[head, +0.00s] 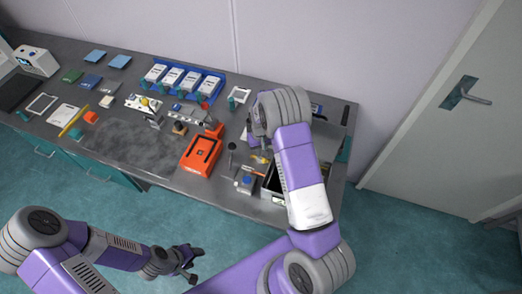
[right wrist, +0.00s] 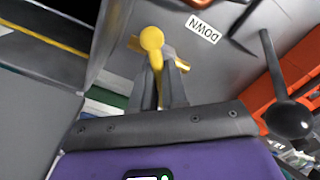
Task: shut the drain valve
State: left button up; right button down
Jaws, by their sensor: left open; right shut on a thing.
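The drain valve has a yellow handle (right wrist: 152,40) with a round end and a stem that runs down between my right fingers. A yellow bar passes behind it, beside a label (right wrist: 204,28) reading "DOWN". My right gripper (right wrist: 158,85) is shut on the yellow handle. In the head view the right gripper (head: 262,150) is partly hidden by my purple arm, and a bit of yellow shows just below it. My left gripper (head: 190,264) is open and empty, low over the floor in front of the bench, away from the valve.
A black round-ended lever (right wrist: 290,118) and an orange unit (right wrist: 262,100) stand close on the right in the wrist view. In the head view an orange box (head: 201,156) and a blue rack (head: 212,88) stand on the grey bench (head: 125,145). The floor in front is clear.

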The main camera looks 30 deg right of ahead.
jog(key=m+b, duration=0.1)
jog(key=m, duration=0.2)
jog(key=shift+m, duration=2.3)
jog(key=c, duration=1.2)
grip_release()
jog(key=shift+o, duration=0.2)
notch_tip(320, 180, up, 8)
jog(key=shift+f, duration=0.15)
jog(key=shift+f, duration=0.1)
